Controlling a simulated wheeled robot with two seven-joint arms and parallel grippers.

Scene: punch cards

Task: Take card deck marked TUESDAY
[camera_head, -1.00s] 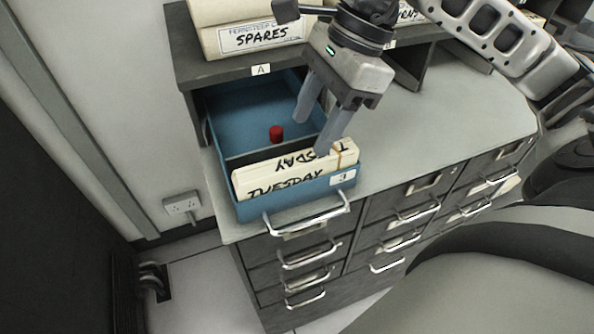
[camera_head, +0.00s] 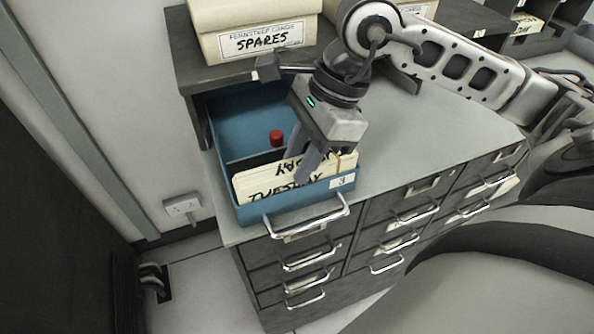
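The TUESDAY card deck (camera_head: 255,186) stands at the front of an open blue drawer (camera_head: 228,118). Its cream cards carry black lettering on the face and along the top edges. My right gripper (camera_head: 296,170) points down at the deck, with its two grey fingers spread apart. The nearer finger overlaps the deck's lettering in this view, and the farther one is at its back edge. Whether either finger touches the cards is unclear. The fingers hide part of the deck's middle. My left gripper is out of view.
A red knob (camera_head: 276,138) is inside the drawer behind the deck. A box labelled SPARES (camera_head: 262,42) stands on the shelf above. The grey cabinet top (camera_head: 425,125) to the right is clear. A chrome handle (camera_head: 308,220) fronts the drawer.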

